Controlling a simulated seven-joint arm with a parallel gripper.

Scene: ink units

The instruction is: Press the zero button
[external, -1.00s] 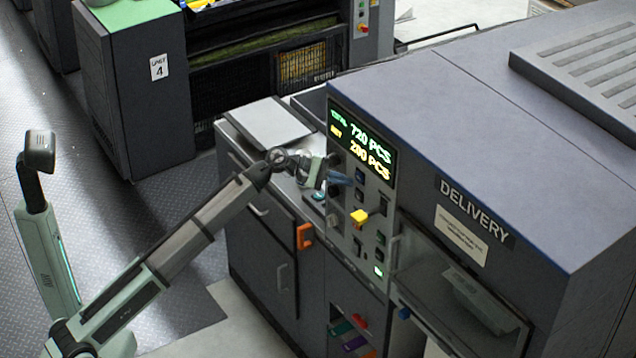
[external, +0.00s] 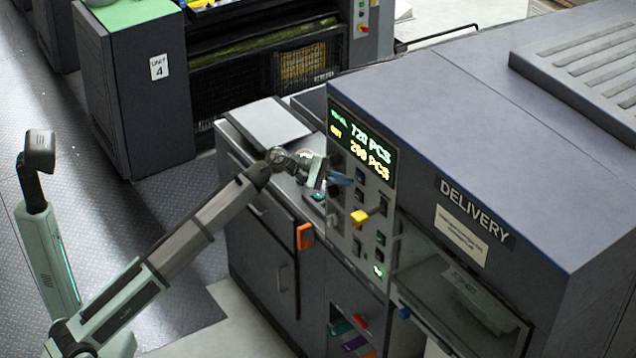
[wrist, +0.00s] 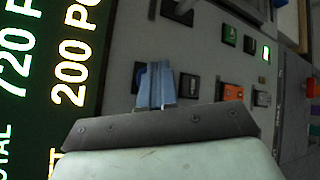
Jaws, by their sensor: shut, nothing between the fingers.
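My gripper (external: 343,180) is shut and empty, with its bluish fingers pointing at the upper left of the control panel (external: 345,236). I cannot tell whether the fingertips touch the panel. No zero label is readable on any button. A lit display (external: 362,145) above the buttons reads 720 PCS and 200 PCS.
A yellow control (external: 359,217) juts from the panel below the gripper. The wrist view shows an orange button (wrist: 233,92), a dark switch (wrist: 178,11) and a lit green button (wrist: 266,52). A flat grey plate (external: 263,124) lies left of the panel.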

